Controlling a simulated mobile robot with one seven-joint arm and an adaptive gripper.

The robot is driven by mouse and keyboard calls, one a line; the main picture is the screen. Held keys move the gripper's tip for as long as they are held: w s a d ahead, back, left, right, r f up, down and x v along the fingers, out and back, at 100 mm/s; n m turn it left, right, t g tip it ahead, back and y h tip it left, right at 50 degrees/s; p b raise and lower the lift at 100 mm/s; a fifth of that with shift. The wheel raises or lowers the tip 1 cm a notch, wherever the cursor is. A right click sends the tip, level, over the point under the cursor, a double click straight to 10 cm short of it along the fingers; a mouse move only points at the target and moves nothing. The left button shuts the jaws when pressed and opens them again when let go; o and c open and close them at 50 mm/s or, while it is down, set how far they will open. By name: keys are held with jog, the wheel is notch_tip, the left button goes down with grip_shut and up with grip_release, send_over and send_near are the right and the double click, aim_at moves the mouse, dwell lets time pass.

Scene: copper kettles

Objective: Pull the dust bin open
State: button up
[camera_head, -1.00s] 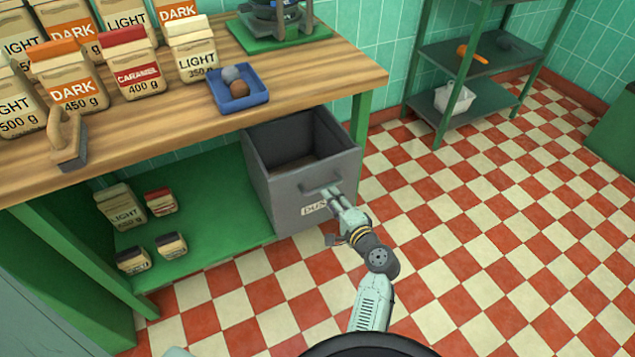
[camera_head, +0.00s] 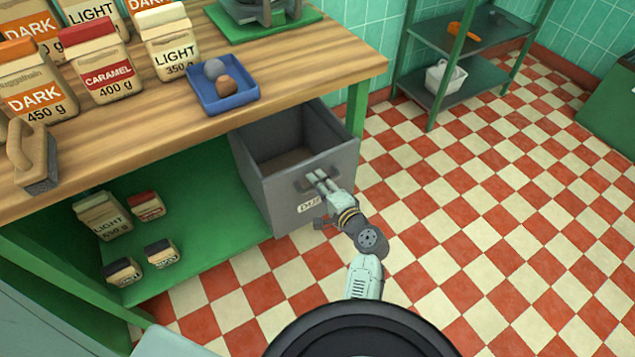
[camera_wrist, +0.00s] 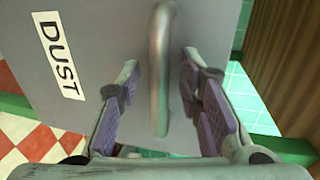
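The dust bin (camera_head: 312,203) is a grey, open-topped box under the worktop, standing well out past the worktop's edge. Its hollow inside shows. Its front carries a "DUST" label, clear in the wrist view (camera_wrist: 58,55), and a bar handle (camera_wrist: 160,70). My gripper (camera_head: 318,178) is at the handle. In the wrist view its two purple-padded fingers (camera_wrist: 163,95) stand apart, one on each side of the bar, with a gap on both sides. In the head view the fingers partly cover the handle.
The wooden worktop (camera_head: 290,75) above holds coffee bags, a brush and a blue tray (camera_head: 225,97). A green lower shelf (camera_head: 205,225) with small bags lies left of the bin. A rack (camera_head: 470,75) stands at the back right. The checkered floor (camera_head: 500,220) is open.

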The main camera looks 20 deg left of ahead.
jog(key=shift+c, duration=0.2)
grip_shut()
dwell(0.6)
